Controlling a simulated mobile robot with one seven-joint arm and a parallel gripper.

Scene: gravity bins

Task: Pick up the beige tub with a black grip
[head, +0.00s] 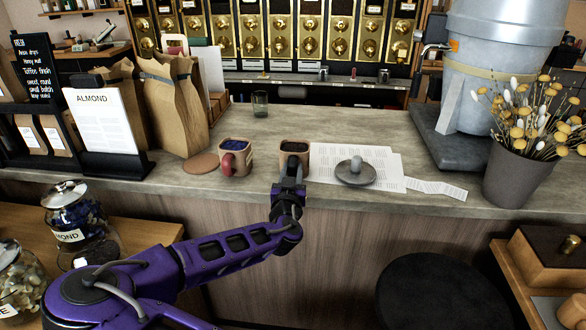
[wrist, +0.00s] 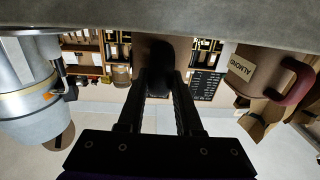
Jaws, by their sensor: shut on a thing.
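The beige tub (head: 294,148) with dark contents stands upright on the grey counter, near its front edge. In the wrist view, which is upside down, the tub (wrist: 160,48) is straight ahead with its black grip (wrist: 157,84) towards me. My gripper (head: 292,167) reaches the tub from the front. In the wrist view the two fingers of my gripper (wrist: 161,82) are shut on the black grip, one on either side. The tub's base appears to be on or very close to the counter; I see no clear gap.
A similar tub with a red handle (head: 236,157) stands to the left, beside a round brown coaster (head: 201,163). A grey lidded disc (head: 355,172) lies on printed papers (head: 384,160) to the right. A flower pot (head: 517,175) is far right.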

